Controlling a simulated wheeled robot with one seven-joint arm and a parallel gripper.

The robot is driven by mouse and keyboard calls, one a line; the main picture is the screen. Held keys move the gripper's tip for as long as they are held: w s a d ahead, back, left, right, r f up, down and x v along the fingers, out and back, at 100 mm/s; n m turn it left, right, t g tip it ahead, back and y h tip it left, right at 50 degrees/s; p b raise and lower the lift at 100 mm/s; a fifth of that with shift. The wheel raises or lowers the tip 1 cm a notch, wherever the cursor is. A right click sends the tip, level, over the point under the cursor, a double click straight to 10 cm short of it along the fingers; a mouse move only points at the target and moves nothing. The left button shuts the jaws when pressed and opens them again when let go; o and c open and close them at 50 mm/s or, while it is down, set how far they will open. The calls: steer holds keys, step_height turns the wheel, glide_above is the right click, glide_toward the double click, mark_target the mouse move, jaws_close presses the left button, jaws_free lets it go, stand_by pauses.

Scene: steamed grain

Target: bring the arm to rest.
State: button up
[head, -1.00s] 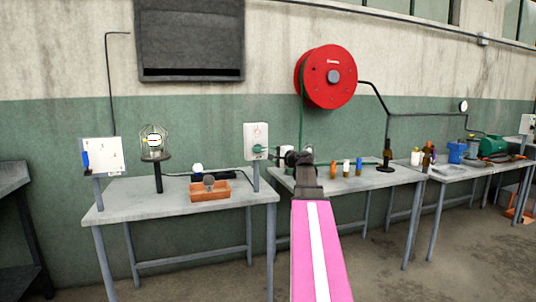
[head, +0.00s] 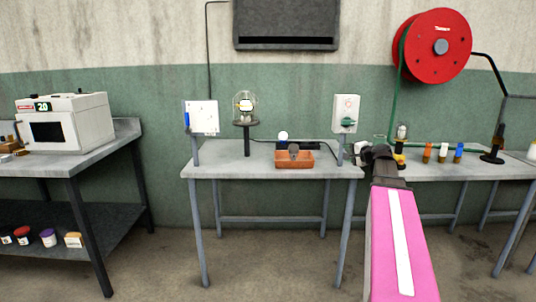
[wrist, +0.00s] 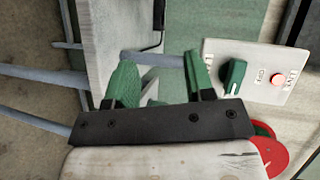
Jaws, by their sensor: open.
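My arm reaches forward in the head view, with a pink link with a white stripe leading to the dark gripper (head: 376,152). The gripper is seen from behind there, in front of the right end of the middle table, and its fingers are hidden. In the wrist view my gripper (wrist: 162,78) shows two green fingers spread apart with nothing between them. A switch box (wrist: 250,75) with a green knob and a red button is to the right of the fingers, apart from them. It also stands on a post in the head view (head: 346,112).
The middle table (head: 225,171) holds an orange tray (head: 281,164), a caged lamp (head: 245,106) and a white panel (head: 204,117). A white machine (head: 65,124) stands on the left bench. Bottles stand on the right table (head: 480,171). A red reel (head: 432,46) hangs above. Bare floor lies in front.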

steer(key=s+a+f+n+g, duration=0.2)
steer(key=s+a+f, duration=0.1)
steer(key=a+f, duration=0.3)
steer(key=s+a+f+n+g, duration=0.2)
steer(key=a+f+g, duration=0.15)
steer(key=f, duration=0.55)
steer(key=s+a+f+n+g+h, duration=0.3)
steer(key=s+a+f+g, duration=0.1)
steer(key=s+f, duration=0.6)
steer(key=s+a+f+n+g+h, duration=0.3)
steer(key=s+a+f+n+g, duration=0.1)
steer(key=s+f, duration=0.6)
steer(key=shift+s+a+f+h, duration=0.3)
steer(key=shift+s+a+f, duration=0.05)
steer(key=shift+a+f, duration=0.35)
